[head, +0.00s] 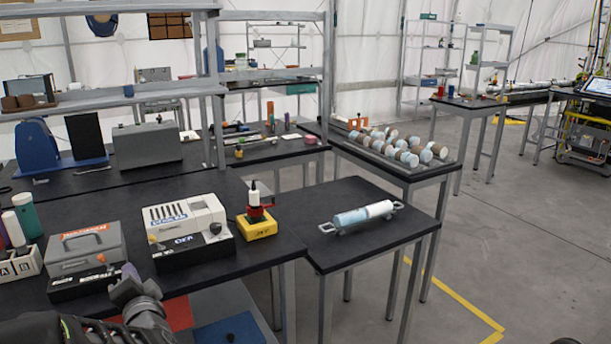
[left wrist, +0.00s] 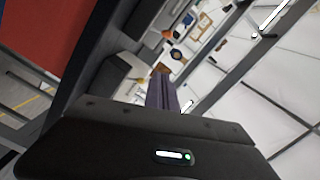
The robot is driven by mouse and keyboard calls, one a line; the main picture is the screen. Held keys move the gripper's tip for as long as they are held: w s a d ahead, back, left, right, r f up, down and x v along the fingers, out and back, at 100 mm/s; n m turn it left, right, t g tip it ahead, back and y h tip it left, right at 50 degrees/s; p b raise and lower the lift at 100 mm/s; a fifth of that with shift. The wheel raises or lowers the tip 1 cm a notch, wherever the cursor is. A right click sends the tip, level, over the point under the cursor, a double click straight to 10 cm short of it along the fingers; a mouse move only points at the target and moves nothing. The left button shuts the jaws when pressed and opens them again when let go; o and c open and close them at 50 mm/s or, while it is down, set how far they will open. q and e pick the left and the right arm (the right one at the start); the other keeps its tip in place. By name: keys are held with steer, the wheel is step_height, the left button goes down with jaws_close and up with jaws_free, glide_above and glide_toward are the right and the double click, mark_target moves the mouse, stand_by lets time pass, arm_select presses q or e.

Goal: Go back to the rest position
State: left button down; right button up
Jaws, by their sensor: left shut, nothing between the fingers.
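My left gripper (head: 129,273) is low at the left of the head view, just off the front edge of the near bench (head: 225,262). It points up toward the bench, in front of a grey case with a handle (head: 84,248). In the left wrist view its fingers (left wrist: 161,88) are together with nothing between them. My right gripper is not in view.
On the bench stand a white and black box (head: 185,228) and a yellow block with a small bottle (head: 257,222). A smaller table (head: 375,236) holds a blue and white cylinder (head: 363,213). Open floor lies to the right, marked by a yellow line (head: 455,297).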

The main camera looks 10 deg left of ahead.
arm_select(q)
steer(key=d+f+n+g+h, duration=0.3)
steer(key=d+f+n+h, duration=0.55)
steer(key=d+f, duration=1.3)
steer(key=s+d+f+g+h, duration=0.2)
steer(key=s+d+f, duration=0.3)
steer(key=s, duration=0.4)
steer(key=s+d+f+m+g+h+p, duration=0.1)
steer(key=s+d+f+g+h, duration=0.2)
steer(key=s+d+f, duration=0.3)
steer(key=s+d+f+m+g+h+p, duration=0.1)
steer(key=s+d+f+g, duration=0.3)
steer(key=s, duration=0.8)
step_height(320, 180, down, 5)
steer(key=shift+s+d+r+h, duration=0.15)
steer(key=shift+d+h, duration=0.6)
steer(key=shift+d, duration=0.4)
steer(key=c, duration=2.2)
jaws_free()
